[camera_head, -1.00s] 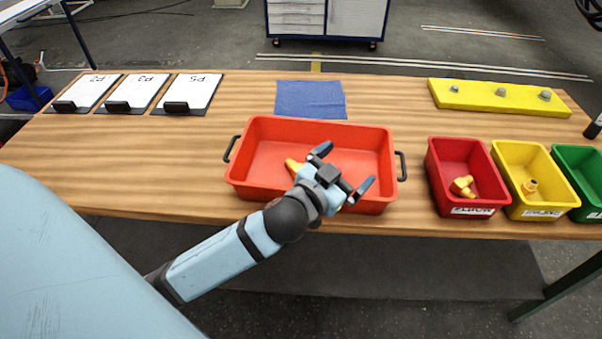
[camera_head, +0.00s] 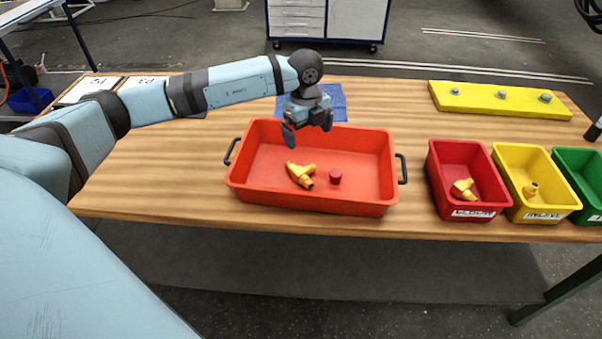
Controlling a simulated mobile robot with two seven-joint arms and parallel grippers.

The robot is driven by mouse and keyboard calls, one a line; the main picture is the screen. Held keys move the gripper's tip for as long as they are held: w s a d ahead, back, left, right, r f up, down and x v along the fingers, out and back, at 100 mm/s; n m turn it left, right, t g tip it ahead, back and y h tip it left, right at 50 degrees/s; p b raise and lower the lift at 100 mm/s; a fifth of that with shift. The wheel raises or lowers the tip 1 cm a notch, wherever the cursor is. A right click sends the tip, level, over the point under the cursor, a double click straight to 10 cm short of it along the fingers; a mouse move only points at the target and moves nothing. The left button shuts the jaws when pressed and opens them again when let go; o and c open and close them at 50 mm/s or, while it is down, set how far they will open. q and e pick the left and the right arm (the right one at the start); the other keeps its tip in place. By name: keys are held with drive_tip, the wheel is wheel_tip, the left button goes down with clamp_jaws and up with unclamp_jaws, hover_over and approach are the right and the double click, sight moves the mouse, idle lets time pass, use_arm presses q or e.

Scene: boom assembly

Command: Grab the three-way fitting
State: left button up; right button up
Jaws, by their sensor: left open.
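A yellow three-way fitting (camera_head: 300,175) lies in the large orange-red tray (camera_head: 262,194), left of the middle of its floor. A small dark red round part (camera_head: 335,177) stands just to its right. My left gripper (camera_head: 307,134) is open and empty, pointing down over the far side of the tray. It is above and behind the fitting, apart from it. My right gripper does not show.
A red bin (camera_head: 437,185) with a yellow fitting, a yellow bin (camera_head: 507,181) with a small part and a green bin (camera_head: 583,184) stand to the right. A blue cloth (camera_head: 340,100) and a yellow board (camera_head: 480,98) lie behind. The table's front left is clear.

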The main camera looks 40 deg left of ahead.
use_arm(q)
hover_over(304, 168)
drive_tip(key=shift+y, duration=0.3)
wheel_tip(304, 168, down, 7)
drive_tip(key=shift+a+f+p, duration=0.1)
drive_tip(key=shift+a+p, duration=0.05)
drive_tip(key=shift+p, duration=0.2)
drive_tip(key=shift+w+f+p, duration=0.1)
drive_tip(key=shift+f+p, duration=0.45)
drive_tip(key=shift+f, duration=2.6)
drive_tip(key=shift+c, duration=0.2)
drive_tip(key=c, duration=1.1)
